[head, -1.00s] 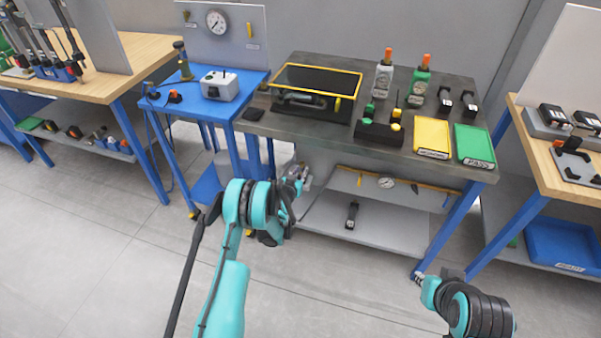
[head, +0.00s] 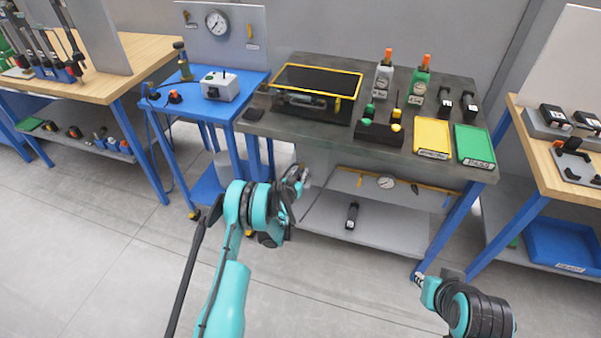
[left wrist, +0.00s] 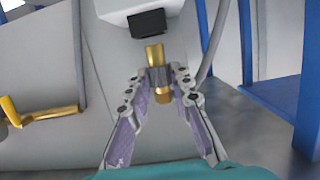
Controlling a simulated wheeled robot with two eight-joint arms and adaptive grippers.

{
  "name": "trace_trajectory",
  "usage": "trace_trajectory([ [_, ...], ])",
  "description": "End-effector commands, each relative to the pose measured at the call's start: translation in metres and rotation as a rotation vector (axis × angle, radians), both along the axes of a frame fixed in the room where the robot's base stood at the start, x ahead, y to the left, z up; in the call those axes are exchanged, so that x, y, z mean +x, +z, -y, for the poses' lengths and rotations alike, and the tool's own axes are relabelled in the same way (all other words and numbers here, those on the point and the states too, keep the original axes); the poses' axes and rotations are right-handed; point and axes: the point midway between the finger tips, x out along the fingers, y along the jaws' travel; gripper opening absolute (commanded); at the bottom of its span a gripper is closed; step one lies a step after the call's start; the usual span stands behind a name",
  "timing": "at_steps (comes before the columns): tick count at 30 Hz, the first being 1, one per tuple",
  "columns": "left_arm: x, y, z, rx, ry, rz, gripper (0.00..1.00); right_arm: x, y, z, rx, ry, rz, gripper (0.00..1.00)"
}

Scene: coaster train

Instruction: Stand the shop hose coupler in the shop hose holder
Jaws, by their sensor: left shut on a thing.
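My left gripper (head: 299,178) is in front of the dark workbench, below its top at the left end. In the left wrist view my left gripper (left wrist: 168,78) is shut on a brass and grey fitting, which I take as the shop hose coupler (left wrist: 155,56). Its brass ends show above and below the fingertips. A pale body with a black block (left wrist: 148,23) is just beyond the coupler; I cannot tell whether they touch. I cannot make out the shop hose holder for certain. My right gripper (head: 420,281) is low at the right; its jaws are too small to read.
The dark workbench (head: 300,123) carries a yellow-rimmed case (head: 317,68), bottles, a yellow tray (head: 433,136) and a green tray (head: 474,144). A lower shelf (head: 375,232) is beneath. A blue side table (head: 205,105) stands left. Floor in front is clear.

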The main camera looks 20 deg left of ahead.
Motion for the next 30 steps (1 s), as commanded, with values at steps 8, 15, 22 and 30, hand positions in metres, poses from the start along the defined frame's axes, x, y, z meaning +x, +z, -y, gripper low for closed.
trace_trajectory([
  [8, 0.0, -0.005, 0.0, 0.0, 0.0, 0.0, 0.0, 0.0, 0.0, 0.0, 0.0, 0.0, 0.0, 0.2],
  [15, 0.0, -0.009, 0.0, 0.0, 0.0, 0.0, 0.0, 0.0, 0.0, 0.0, 0.0, 0.0, 0.0, 0.2],
  [22, 0.0, -0.013, 0.0, 0.0, 0.0, 0.0, 0.0, 0.0, 0.0, 0.0, 0.0, 0.0, 0.0, 0.2],
  [30, 0.0, -0.018, 0.0, 0.0, 0.0, 0.0, 0.0, 0.0, 0.0, 0.0, 0.0, 0.0, 0.0, 0.2],
])
